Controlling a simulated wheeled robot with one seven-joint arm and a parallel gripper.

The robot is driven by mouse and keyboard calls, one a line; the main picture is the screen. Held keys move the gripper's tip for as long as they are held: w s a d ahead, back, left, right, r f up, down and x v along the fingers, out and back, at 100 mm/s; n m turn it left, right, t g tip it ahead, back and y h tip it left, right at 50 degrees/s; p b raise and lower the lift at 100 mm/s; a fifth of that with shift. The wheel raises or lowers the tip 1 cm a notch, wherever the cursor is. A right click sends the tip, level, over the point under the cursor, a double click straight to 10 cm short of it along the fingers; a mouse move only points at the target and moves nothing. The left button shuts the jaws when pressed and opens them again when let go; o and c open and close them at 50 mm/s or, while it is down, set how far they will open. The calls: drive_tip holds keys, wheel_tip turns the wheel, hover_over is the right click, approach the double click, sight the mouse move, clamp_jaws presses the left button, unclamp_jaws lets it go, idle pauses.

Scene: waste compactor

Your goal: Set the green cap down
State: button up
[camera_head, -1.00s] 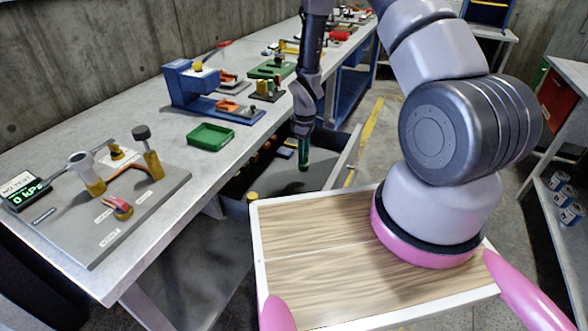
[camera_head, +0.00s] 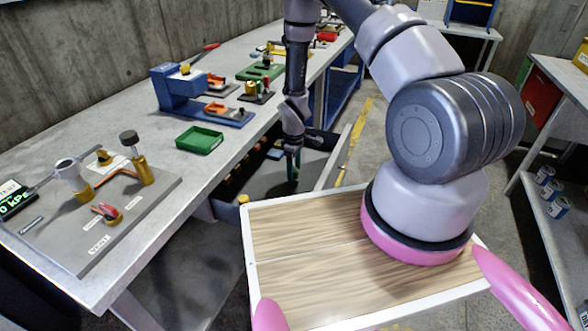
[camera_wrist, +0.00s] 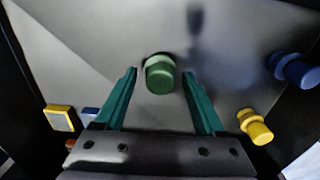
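The green cap (camera_wrist: 160,77) shows in the wrist view on the grey drawer floor, between and just beyond my fingertips, with a gap on both sides. My gripper (camera_wrist: 160,70) is open, its two teal fingers spread apart and empty. In the head view my gripper (camera_head: 293,165) points down into the open drawer (camera_head: 262,190) under the workbench. The green cap cannot be made out there.
A blue cap (camera_wrist: 295,70), a yellow cap (camera_wrist: 255,126) and a yellow square piece (camera_wrist: 60,118) lie around it in the drawer. The workbench (camera_head: 150,215) with a green tray (camera_head: 199,140) stands left of my arm. The drawer's right wall (camera_head: 338,160) is close.

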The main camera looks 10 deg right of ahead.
wheel_tip(320, 180, up, 12)
drive_tip(key=shift+r, duration=0.2)
idle(0.5)
drive_tip(key=s+d+r+m+t, duration=0.2)
drive_tip(key=r+m, duration=0.2)
drive_tip(key=r, duration=1.1)
drive_tip(key=s+d+r+m+t, duration=0.1)
drive_tip(key=s+d+r+m, duration=0.15)
drive_tip(key=r, duration=1.25)
drive_tip(key=s+d+r+m+t+y, duration=0.1)
drive_tip(key=s+r+m+t, duration=0.3)
drive_tip(key=s+r+m, duration=0.4)
drive_tip(key=s+r+y, duration=0.1)
drive_tip(key=s+r, duration=0.6)
drive_tip(key=s, duration=0.3)
drive_tip(key=shift+d, duration=0.15)
drive_tip(key=shift+r+m, duration=0.1)
drive_tip(key=shift+m, duration=0.15)
